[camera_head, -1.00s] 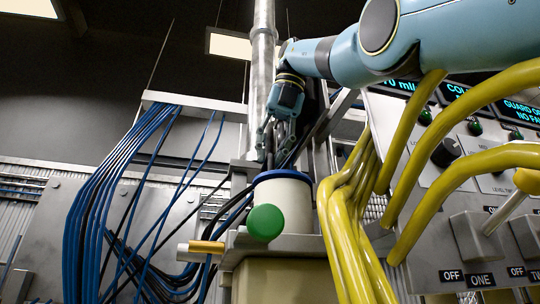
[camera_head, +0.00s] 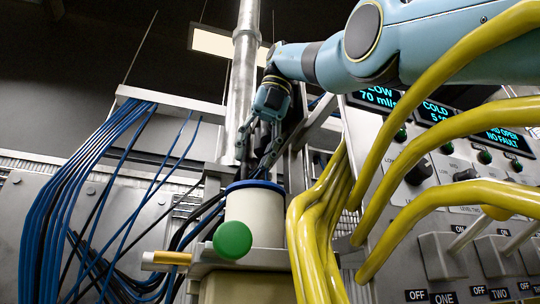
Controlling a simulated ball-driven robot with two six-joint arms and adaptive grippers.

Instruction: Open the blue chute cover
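The blue chute cover (camera_head: 254,185) shows as a thin blue rim or lid on top of a white cylinder (camera_head: 254,212). It looks seated flat, and I see no gap under it. A green round knob (camera_head: 232,240) sits at the cylinder's lower front. My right gripper (camera_head: 257,155) hangs from the upper right with its fingers pointing down just above the cover. The fingers look spread, with nothing seen between them. Whether a fingertip touches the cover, I cannot tell. My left gripper is not in view.
Thick yellow cables (camera_head: 320,235) run close on the right. A control panel (camera_head: 440,175) with displays, knobs and switches stands behind them. Blue cables (camera_head: 75,185) hang from a bracket at the left. A metal pipe (camera_head: 243,80) rises behind the gripper.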

